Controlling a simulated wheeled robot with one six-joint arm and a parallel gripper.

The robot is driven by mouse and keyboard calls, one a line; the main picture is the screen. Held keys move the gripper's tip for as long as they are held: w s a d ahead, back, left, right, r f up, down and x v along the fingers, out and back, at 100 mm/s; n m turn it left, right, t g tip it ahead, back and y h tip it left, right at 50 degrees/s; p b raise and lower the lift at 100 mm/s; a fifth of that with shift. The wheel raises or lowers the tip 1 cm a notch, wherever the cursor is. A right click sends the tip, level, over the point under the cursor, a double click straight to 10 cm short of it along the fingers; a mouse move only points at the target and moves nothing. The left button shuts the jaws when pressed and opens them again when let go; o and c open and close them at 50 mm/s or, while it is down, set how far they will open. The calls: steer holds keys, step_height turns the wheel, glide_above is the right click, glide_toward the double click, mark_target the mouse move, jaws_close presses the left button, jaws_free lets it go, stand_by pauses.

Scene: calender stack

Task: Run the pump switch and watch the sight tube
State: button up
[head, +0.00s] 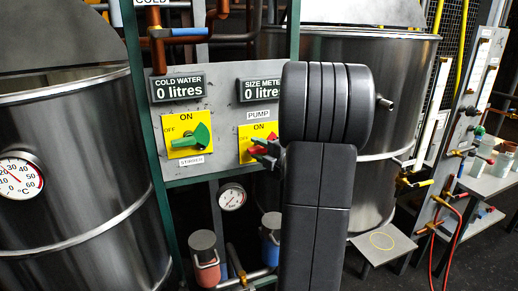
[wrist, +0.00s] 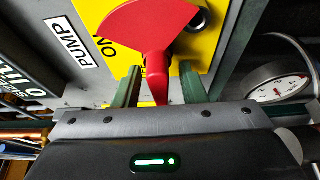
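The pump switch has a red handle (wrist: 150,22) on a yellow plate (wrist: 208,38), beside a PUMP label. In the wrist view its narrow end lies between the two green fingers of my gripper (wrist: 160,72). The fingers are apart, with a gap visible on each side of the handle. In the head view the red handle (head: 272,147) shows just left of my arm, which hides part of the yellow plate (head: 246,143) and most of my gripper. Pale upright strips stand at the right, one on a grey panel (head: 479,75); I cannot tell which is the sight tube.
A green stirrer switch (head: 195,138) is left of the pump switch. Displays read COLD WATER 0 litres (head: 178,88) and SIZE METER 0 litres (head: 260,89). Steel tanks (head: 75,200) flank the panel. A round gauge (wrist: 277,82) sits close right of my gripper.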

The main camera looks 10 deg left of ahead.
jaws_close()
